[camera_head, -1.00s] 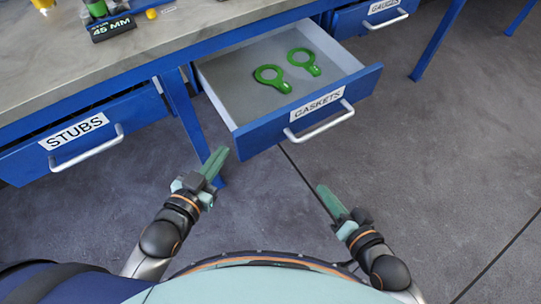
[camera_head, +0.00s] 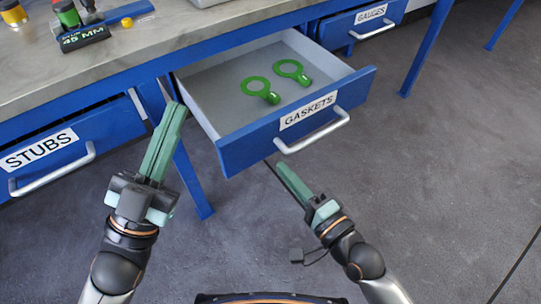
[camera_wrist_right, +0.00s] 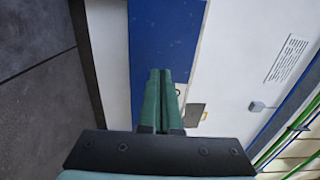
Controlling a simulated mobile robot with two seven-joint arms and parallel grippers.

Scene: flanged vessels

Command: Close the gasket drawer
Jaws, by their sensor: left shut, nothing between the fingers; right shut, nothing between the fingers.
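The gasket drawer (camera_head: 292,128) stands open under the workbench, its blue front labelled GASKETS with a silver bar handle (camera_head: 312,132). Two green ring gaskets with tabs, one (camera_head: 260,89) left and one (camera_head: 293,72) right, lie on its grey floor. My left gripper (camera_head: 174,108) is shut and empty, just left of the drawer's left side near the bench leg; whether it touches anything I cannot tell. My right gripper (camera_head: 281,168) is shut and empty, below and in front of the drawer front, apart from the handle. Its shut fingers (camera_wrist_right: 165,75) also show in the right wrist view.
The STUBS drawer (camera_head: 85,145) is at left and the GAUGES drawer (camera_head: 360,22) at the back right. Blue bench legs (camera_head: 190,175) stand beside the gasket drawer. Small parts and a 45 MM block (camera_head: 84,36) sit on the worktop (camera_head: 160,45). The floor at right is clear.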

